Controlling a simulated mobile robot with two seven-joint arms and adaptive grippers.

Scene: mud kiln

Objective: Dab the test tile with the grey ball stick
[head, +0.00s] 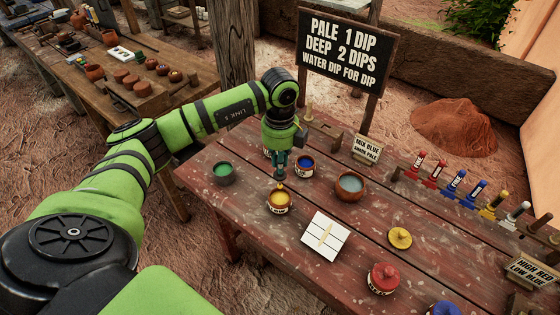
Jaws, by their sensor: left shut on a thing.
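The white test tile (318,249) lies on the red-brown table, its face divided into panels, with a pale yellow streak or thin piece across its middle. My left gripper (280,174) points down above the yellow paint pot (279,207), behind and left of the tile. It is shut on a thin tool, mostly hidden by the fingers; a small yellowish end shows just over the pot's mouth. I cannot tell whether this end touches the paint, or make out a grey ball. My right gripper is not in view.
A green pot (224,175), a blue pot (305,168) and a brown water bowl (350,187) stand around the gripper. A yellow lid (400,239) and a red lid (384,278) lie to the right. Several labelled tools line the right edge. A dark sign (340,52) stands behind.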

